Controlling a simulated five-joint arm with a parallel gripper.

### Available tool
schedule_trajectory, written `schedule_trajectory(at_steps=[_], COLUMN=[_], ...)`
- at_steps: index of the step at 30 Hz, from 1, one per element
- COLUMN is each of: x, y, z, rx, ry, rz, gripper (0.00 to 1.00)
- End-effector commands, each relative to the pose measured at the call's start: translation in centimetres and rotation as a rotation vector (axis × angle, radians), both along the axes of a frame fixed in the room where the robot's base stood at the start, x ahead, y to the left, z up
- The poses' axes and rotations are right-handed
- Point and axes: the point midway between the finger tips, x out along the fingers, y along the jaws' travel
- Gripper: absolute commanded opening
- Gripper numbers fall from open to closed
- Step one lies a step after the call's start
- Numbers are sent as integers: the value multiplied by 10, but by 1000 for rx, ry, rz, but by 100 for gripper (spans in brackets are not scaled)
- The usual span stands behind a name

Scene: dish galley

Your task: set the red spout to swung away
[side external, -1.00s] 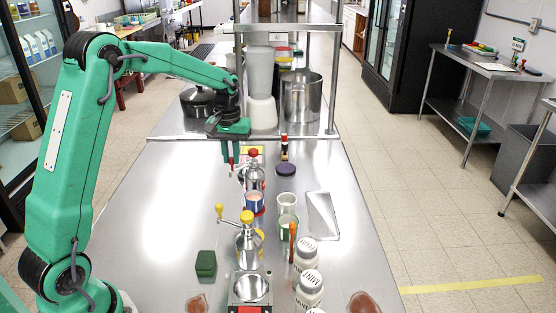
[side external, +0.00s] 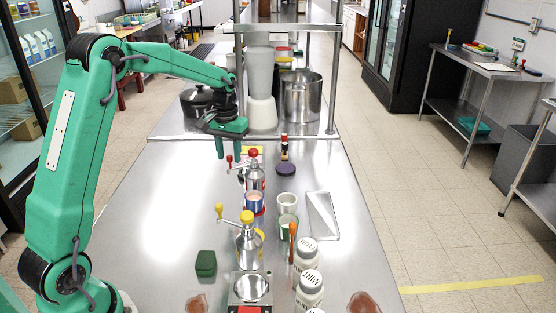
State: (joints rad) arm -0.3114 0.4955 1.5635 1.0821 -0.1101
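The red spout (side external: 230,159) is a thin arm with a red tip on a silver bottle (side external: 255,178) with a red cap (side external: 253,154). It points to the left of the picture, away from the cup in front of the bottle. My gripper (side external: 229,153) is above the counter beside the spout's tip. Its two green fingers are spread and hang down, with nothing seen held between them. Whether a finger touches the tip cannot be told.
A similar bottle with a yellow spout (side external: 219,211) stands nearer the camera. A blue-banded cup (side external: 254,202), a pale cup (side external: 287,203) and a dark purple disc (side external: 286,170) are close by. The counter's left side (side external: 165,200) is clear.

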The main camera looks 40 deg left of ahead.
Motion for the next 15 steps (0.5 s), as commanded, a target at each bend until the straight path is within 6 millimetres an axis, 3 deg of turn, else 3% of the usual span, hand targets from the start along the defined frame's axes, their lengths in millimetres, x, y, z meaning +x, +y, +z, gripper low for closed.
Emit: schedule_trajectory(at_steps=[10,15], x=[0,1], y=[-1,0], z=[1,11], rx=[0,1], ry=[0,-2], rz=[0,0], gripper=[38,38])
